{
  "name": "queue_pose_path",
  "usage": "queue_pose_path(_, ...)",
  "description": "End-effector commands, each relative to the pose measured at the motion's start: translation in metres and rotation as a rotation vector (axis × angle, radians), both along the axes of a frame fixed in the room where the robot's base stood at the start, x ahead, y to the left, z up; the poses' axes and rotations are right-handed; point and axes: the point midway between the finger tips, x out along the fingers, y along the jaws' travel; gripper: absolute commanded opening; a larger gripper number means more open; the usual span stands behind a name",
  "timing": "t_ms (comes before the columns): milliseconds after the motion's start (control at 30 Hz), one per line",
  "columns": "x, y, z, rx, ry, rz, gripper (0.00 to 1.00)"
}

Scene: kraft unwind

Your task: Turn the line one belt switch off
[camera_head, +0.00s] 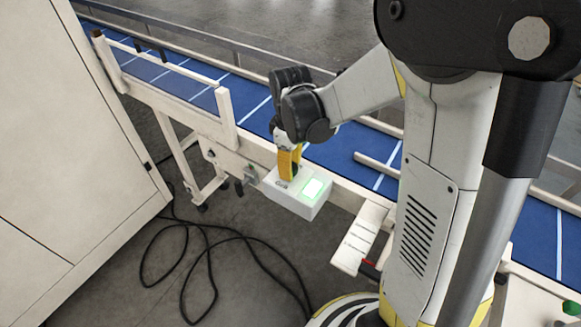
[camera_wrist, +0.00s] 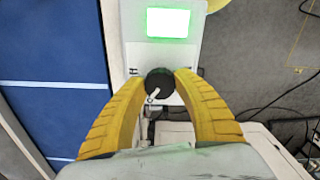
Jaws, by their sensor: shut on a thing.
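The belt switch is a dark round knob (camera_wrist: 159,83) with a pale pointer on a white box. In the wrist view it sits between the two yellow fingers of my gripper (camera_wrist: 160,80), which are closed against its sides. The pointer slants toward the lower left of that picture. The white switch box (camera_head: 309,207) is fixed to the side of the conveyor, and its green lamp (camera_head: 313,188) is lit. The lamp also glows in the wrist view (camera_wrist: 168,22). In the head view my gripper (camera_head: 287,180) reaches down onto the box and mostly hides the knob.
The blue belt (camera_head: 335,155) runs behind the box, with pale rails along it. A large pale cabinet (camera_head: 65,150) stands at the left. A black cable (camera_head: 212,240) lies looped on the grey floor. A labelled pale plate (camera_head: 360,238) juts out right of the box.

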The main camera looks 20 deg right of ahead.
Motion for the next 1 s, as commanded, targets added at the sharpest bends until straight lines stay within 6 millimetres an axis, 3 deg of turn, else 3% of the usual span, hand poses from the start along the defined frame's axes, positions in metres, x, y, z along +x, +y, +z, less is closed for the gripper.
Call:
queue_pose_path(700, -0.0007, 0.0002, -0.001, -0.001, 0.0, -0.666, 0.05)
queue_pose_path(1000, -0.0007, 0.0004, -0.0007, -0.001, 0.0, -0.868, 0.05)
